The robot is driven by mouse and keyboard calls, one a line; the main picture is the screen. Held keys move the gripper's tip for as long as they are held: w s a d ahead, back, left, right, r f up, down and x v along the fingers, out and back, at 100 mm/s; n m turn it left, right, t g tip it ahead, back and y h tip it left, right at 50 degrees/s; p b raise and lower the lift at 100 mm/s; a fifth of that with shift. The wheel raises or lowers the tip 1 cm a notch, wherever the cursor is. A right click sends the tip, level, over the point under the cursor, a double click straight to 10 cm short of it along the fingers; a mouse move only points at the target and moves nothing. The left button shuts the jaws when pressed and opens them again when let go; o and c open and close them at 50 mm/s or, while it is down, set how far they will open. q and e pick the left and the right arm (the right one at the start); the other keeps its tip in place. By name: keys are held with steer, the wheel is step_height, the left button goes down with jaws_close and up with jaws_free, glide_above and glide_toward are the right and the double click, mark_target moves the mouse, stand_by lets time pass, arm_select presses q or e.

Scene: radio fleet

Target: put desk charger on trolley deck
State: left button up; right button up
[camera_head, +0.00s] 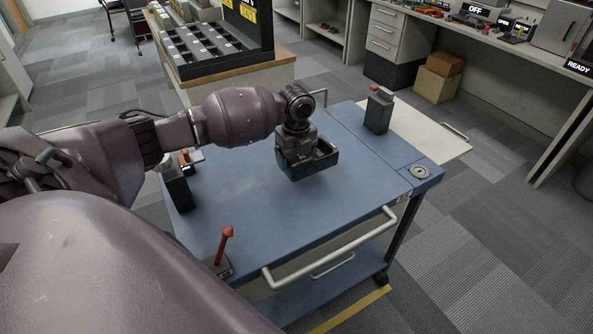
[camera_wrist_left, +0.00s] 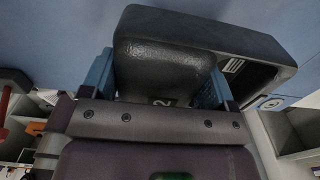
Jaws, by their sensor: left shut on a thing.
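The desk charger (camera_head: 315,165) is a dark grey box with an open pocket. My left gripper (camera_head: 297,150) is shut on it, over the blue trolley deck (camera_head: 235,205). In the left wrist view the charger (camera_wrist_left: 260,50) sits between the blue finger pads of my left gripper (camera_wrist_left: 157,80). Its underside is close to the deck; I cannot tell whether it touches. My right gripper is not in view.
On the trolley stand a dark device with a red top (camera_head: 379,110) at the back right, a red-antenna device (camera_head: 222,255) at the front, and dark devices (camera_head: 178,188) at the left. The deck around the charger is clear. A push handle (camera_head: 330,248) runs along the front.

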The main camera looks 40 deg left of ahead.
arm_select(q)
step_height(320, 180, down, 4)
steer(key=shift+f+b, duration=0.2)
steer(key=shift+b, duration=0.15)
steer(key=shift+f, duration=0.5)
steer(key=o, duration=1)
steer(key=shift+r, duration=0.15)
